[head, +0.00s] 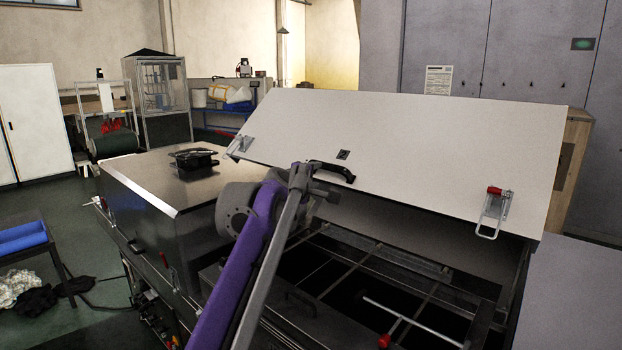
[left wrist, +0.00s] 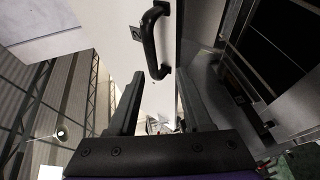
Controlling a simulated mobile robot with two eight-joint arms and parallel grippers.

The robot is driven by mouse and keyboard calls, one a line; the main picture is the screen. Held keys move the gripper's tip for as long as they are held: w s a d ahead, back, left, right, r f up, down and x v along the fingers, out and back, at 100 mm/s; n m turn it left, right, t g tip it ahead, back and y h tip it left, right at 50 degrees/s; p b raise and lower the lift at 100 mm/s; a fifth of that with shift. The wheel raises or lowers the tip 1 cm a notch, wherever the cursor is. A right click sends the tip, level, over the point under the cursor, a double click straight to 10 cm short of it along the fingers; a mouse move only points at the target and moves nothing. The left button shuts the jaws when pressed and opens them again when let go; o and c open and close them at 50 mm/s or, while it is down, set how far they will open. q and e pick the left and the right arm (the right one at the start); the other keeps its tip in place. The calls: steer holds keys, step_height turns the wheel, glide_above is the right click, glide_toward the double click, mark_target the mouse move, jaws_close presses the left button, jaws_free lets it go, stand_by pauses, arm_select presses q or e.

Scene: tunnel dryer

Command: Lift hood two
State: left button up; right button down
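A raised hood (head: 420,140) with a pale face is tilted up over the open dryer bay. Its black bar handle (head: 331,170) is on the lower edge, left of the middle. My left gripper (head: 316,190) is right by the handle. In the left wrist view its fingers (left wrist: 160,92) are apart, with the handle (left wrist: 152,40) just past the tips and nothing visibly clamped. Whether they touch cannot be told. My right gripper is in neither view.
Red-handled latches (head: 494,212) hang on the hood's edge. A closed metal hood (head: 150,180) with a black fan (head: 194,158) is at the left. A grey cabinet stands behind.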

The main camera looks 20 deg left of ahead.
arm_select(q)
steer(key=s, duration=0.3)
steer(key=shift+r, duration=0.3)
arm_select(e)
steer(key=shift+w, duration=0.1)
arm_select(q)
steer(key=s+d+f+m+g+h, duration=0.1)
steer(key=s+d+f+m+g, duration=0.1)
steer(key=s+d+f+m, duration=0.45)
steer(key=s+d+f+m+g+h, duration=0.1)
steer(key=s+f+m+g+h, duration=0.2)
steer(key=s+f, duration=0.8)
steer(key=s+a+f+m+g+y, duration=0.1)
steer(key=s+f+m, duration=0.3)
steer(key=s+f, duration=0.7)
steer(key=s+a+f+m+g+y, duration=0.1)
steer(key=s+f+m+g+y, duration=0.2)
steer(key=s+f, duration=0.8)
step_height(320, 180, down, 3)
steer(key=shift+a+m+g, duration=0.25)
steer(key=shift+m+g, duration=0.1)
steer(key=shift+g, duration=0.25)
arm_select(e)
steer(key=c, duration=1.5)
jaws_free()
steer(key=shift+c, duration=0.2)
